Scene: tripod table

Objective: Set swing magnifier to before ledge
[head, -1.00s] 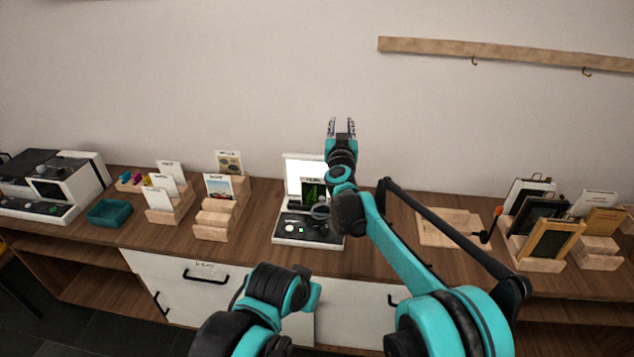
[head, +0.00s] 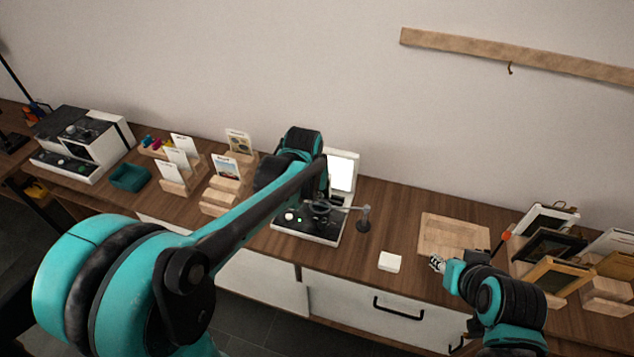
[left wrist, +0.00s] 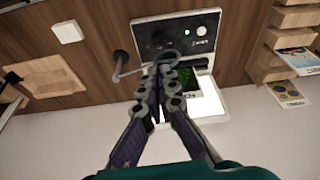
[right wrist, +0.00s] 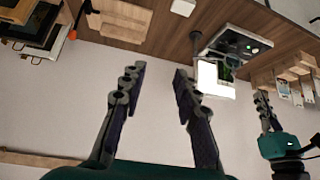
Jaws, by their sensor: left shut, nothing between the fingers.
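The swing magnifier has a grey post on a round foot (head: 364,226) just right of the white-and-black viewer (head: 308,229). Its thin arm reaches left to a dark ring lens over the viewer's black deck. The left wrist view shows the lens (left wrist: 171,56) and the post's foot (left wrist: 121,57). My left gripper (left wrist: 166,78) is shut and empty, its tips close to the lens; I cannot tell whether they touch. My own arm mostly hides it in the head view. My right gripper (right wrist: 156,75) is open and empty, over the counter's right part (head: 437,263). I cannot identify the ledge for certain.
A white block (head: 390,261) and a wooden board (head: 428,235) lie right of the magnifier. Frames in wooden holders (head: 555,250) stand farther right. Card holders (head: 222,193) and a teal tray (head: 129,178) stand left. The counter behind the board is clear.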

